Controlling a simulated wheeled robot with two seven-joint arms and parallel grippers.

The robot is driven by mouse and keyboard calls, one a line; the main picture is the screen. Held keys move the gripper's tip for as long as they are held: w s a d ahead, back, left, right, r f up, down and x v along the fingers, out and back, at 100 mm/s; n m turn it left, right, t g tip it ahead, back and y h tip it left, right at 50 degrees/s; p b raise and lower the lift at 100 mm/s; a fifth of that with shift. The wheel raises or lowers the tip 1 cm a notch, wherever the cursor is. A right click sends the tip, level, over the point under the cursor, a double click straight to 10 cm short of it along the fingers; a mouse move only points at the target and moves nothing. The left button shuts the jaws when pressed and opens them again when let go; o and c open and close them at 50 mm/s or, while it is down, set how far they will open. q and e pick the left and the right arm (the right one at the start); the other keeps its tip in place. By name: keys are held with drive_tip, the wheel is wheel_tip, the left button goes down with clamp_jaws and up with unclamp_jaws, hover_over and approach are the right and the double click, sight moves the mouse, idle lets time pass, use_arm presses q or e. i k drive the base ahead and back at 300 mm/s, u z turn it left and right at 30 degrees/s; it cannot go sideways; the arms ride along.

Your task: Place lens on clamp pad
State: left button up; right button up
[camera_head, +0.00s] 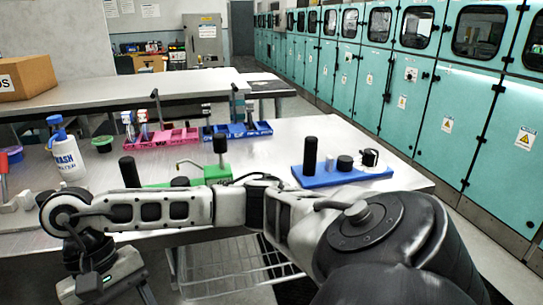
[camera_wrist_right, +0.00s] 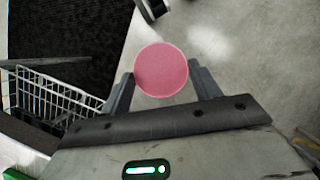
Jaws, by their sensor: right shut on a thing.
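A round pink lens (camera_wrist_right: 161,70) shows in the right wrist view. It sits between the two fingers of my right gripper (camera_wrist_right: 162,78), which is shut on it and holds it above the floor. In the head view my right arm reaches across to the left, and its gripper is at the lower left, partly cut off by the frame; the lens is not visible there. A green fixture (camera_head: 217,172) and a blue fixture (camera_head: 340,177) stand on the table behind the arm. I cannot tell which part is the clamp pad. My left gripper is not in view.
A red-handled item stands at the left edge. A wire basket (camera_wrist_right: 45,98) hangs under the table. Teal cabinets line the right.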

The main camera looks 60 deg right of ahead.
sight(346, 158)
drive_tip(key=u, duration=1.5)
drive_tip(key=k, duration=2.2)
drive_tip(key=z, duration=1)
